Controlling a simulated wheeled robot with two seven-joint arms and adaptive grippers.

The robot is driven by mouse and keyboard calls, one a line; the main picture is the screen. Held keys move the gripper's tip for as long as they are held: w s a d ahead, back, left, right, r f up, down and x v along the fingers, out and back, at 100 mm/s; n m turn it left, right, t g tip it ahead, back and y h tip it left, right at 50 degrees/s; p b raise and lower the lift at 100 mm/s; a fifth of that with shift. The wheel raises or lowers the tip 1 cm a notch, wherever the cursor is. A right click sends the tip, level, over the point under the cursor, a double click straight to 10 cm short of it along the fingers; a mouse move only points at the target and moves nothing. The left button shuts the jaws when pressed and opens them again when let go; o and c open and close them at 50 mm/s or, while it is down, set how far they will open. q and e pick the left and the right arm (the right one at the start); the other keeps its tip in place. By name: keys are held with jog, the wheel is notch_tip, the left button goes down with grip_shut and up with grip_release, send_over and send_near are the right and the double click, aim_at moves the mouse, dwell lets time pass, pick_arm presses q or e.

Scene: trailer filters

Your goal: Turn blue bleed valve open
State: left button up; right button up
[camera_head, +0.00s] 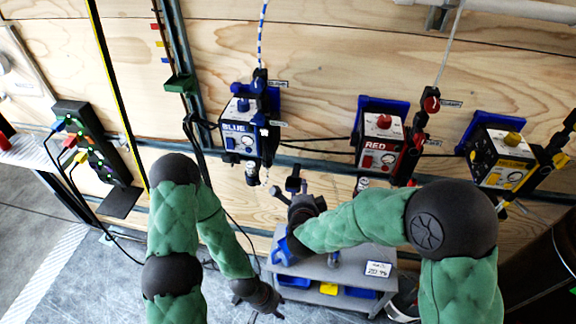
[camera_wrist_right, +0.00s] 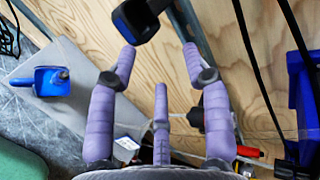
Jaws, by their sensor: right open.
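The blue filter unit (camera_head: 240,128), a white box labelled BLUE with blue parts, hangs on the plywood wall left of centre in the head view. Dark fittings and a small bowl (camera_head: 252,172) hang below it. I cannot clearly make out the bleed valve or its position. My right gripper (camera_head: 287,190) is just below and right of this unit. In the right wrist view its purple fingers (camera_wrist_right: 158,54) are spread apart, with nothing held. A dark part with a blue face (camera_wrist_right: 138,20) lies just beyond the fingertips. My left gripper (camera_head: 262,298) is low, away from the wall; its fingers are unclear.
The red unit (camera_head: 382,142) and yellow unit (camera_head: 502,158) hang to the right. A grey cart (camera_head: 340,268) with blue and yellow bins stands below my right arm. A black panel with coloured plugs (camera_head: 95,145) is at left. Cables and hoses run along the wall.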

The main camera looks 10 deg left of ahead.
jog(key=s+a+r+t, duration=0.2)
jog(key=a+r, duration=0.2)
jog(key=r, duration=0.3)
jog(key=s+a+r+t, duration=0.1)
jog(key=s+a+r, duration=0.15)
jog(key=r, duration=0.45)
jog(key=m+t+h, duration=0.2)
jog(key=m, duration=0.1)
send_near(257, 124)
jog(key=shift+w+f+b, duration=0.2)
jog(key=shift+w+b, duration=1.05)
jog(key=shift+w, duration=3.5)
jog(key=shift+n, duration=0.3)
grip_shut()
